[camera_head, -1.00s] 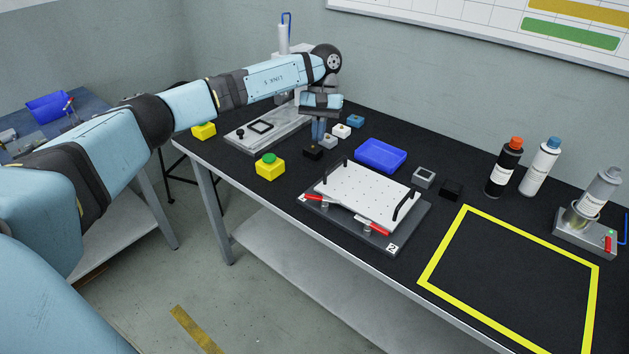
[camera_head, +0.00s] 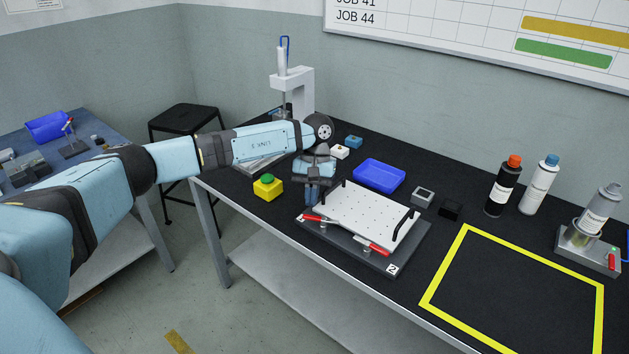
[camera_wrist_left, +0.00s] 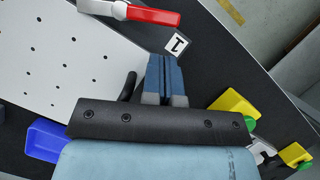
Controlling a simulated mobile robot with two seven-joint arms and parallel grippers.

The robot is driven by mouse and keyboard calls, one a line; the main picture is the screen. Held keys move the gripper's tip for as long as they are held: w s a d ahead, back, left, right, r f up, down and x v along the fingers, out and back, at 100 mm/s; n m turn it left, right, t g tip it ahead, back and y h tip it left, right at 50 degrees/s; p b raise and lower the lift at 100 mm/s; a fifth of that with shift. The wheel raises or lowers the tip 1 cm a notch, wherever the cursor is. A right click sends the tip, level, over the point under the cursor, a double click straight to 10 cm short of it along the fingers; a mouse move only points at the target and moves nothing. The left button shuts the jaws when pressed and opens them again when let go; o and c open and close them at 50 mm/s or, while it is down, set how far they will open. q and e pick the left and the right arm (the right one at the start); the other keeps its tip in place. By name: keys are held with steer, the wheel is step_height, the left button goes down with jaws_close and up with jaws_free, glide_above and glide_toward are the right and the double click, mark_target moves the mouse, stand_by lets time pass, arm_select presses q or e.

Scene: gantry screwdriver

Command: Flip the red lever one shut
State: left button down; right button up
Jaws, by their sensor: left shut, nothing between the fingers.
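The fixture (camera_head: 392,260) is a dark base with a white perforated plate (camera_head: 365,212) and two red-handled levers along its front edge. Lever one (camera_head: 315,218) is at the left corner; lever two (camera_head: 373,248) is at the right, by the label "2". In the left wrist view, the red handle of lever one (camera_wrist_left: 152,16) lies near the label "1" (camera_wrist_left: 177,43). My left gripper (camera_head: 313,202) is shut and empty, its blue fingertips (camera_wrist_left: 163,62) pointing down just behind lever one and apart from it. My right gripper is out of view.
A yellow box with a green button (camera_head: 267,186) stands left of the fixture, a blue tray (camera_head: 379,173) behind it. Small blocks (camera_head: 450,208), bottles (camera_head: 503,186) and a yellow-outlined empty area (camera_head: 515,295) are to the right. A gantry (camera_head: 300,92) stands at the back.

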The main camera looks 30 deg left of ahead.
arm_select(q)
steer(key=shift+s+d+r, duration=0.1)
steer(key=shift+s+d, duration=0.1)
steer(key=shift+s, duration=0.35)
steer(key=shift+s+d, duration=0.2)
steer(key=shift+s, duration=0.3)
